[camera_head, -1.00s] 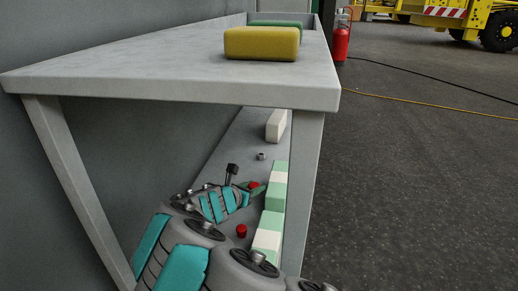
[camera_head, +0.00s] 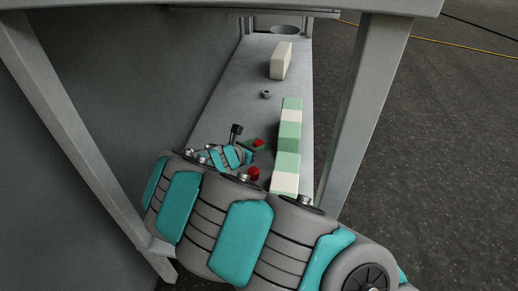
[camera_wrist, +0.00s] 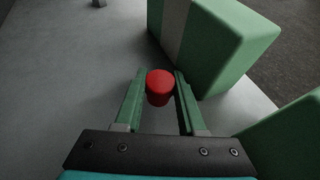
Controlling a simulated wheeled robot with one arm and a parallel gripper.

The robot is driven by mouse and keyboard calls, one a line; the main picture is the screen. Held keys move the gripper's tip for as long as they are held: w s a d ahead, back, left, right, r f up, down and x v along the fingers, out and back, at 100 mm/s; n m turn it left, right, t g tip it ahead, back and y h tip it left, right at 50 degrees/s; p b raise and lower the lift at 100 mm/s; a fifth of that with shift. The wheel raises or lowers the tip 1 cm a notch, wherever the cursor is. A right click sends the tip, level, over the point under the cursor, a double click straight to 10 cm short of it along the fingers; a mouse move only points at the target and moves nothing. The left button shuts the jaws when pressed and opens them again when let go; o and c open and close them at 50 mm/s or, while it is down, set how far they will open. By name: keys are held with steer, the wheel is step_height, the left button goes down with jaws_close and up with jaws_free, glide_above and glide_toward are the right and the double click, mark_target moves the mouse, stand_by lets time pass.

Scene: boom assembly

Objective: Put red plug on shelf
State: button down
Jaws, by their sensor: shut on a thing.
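The red plug (camera_wrist: 159,87) is between the two green fingers of my gripper (camera_wrist: 158,86) in the wrist view, near their tips. My gripper is shut on it. In the head view the same plug (camera_head: 258,142) shows small and red at the end of my gripper (camera_head: 257,145), over the lower grey shelf (camera_head: 235,105). I cannot tell whether the plug touches the shelf surface. A second red piece (camera_head: 253,174) shows closer to the camera, partly behind my arm. My arm hides the near part of the shelf.
A row of green and white blocks (camera_head: 288,135) lies along the shelf's right side, close to my gripper. A small grey nut (camera_head: 265,94) and a white block (camera_head: 281,60) stand farther back. A leg (camera_head: 365,110) rises at right. The shelf left of the nut is clear.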

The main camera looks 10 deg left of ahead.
steer(key=shift+f, duration=0.9)
steer(key=shift+f, duration=0.15)
steer(key=c, duration=0.5)
jaws_free()
steer(key=shift+s+a+r, duration=0.1)
steer(key=shift+s+r, duration=0.15)
steer(key=shift+r, duration=0.05)
steer(key=p+v, duration=0.2)
steer(key=v, duration=0.9)
steer(key=shift+s+p, duration=0.25)
steer(key=shift+p, duration=0.1)
